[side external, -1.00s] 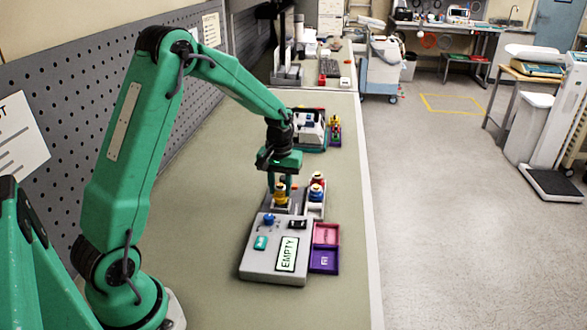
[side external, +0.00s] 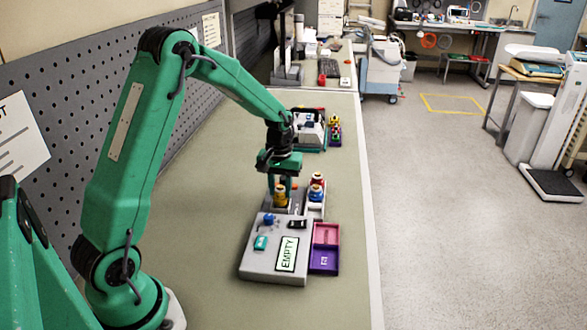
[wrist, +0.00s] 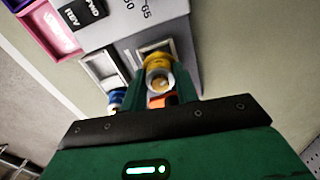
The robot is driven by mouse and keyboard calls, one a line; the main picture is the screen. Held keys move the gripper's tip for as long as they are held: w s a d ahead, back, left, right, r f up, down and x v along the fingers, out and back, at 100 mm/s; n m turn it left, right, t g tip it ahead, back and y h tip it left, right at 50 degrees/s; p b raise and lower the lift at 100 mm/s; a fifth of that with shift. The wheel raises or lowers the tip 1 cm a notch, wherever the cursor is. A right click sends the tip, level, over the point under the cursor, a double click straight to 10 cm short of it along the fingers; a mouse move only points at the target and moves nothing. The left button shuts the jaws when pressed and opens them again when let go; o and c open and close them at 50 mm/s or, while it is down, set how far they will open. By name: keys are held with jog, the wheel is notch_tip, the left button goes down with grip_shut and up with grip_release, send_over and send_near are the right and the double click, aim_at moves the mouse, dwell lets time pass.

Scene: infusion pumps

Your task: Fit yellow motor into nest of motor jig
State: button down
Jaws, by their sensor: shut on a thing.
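The yellow motor (side external: 281,199) is upright between the fingers of my gripper (side external: 281,186), which is shut on it. In the wrist view the yellow motor (wrist: 158,66) lies over the square, pale-rimmed nest of the motor jig (wrist: 143,50). Its far side overlaps the opening; I cannot tell how deep it sits. The grey jig (side external: 297,208) is at the back of the grey unit. My fingers hide part of the motor and nest. An orange part (wrist: 162,101) shows close to my fingers.
A blue motor (side external: 316,194) stands in a pale holder just right of the jig, close to my gripper, with another motor behind it. The grey unit (side external: 256,263) bears an "EMPTY" label. Pink (side external: 326,234) and purple (side external: 323,262) trays adjoin it. The bench to the left is clear.

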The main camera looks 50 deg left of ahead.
jog(key=shift+f, duration=0.75)
dwell(0.3)
jog(key=c, duration=1.4)
grip_release()
jog(key=shift+r, duration=0.25)
jog(key=shift+r, duration=0.8)
jog(key=o, duration=0.6)
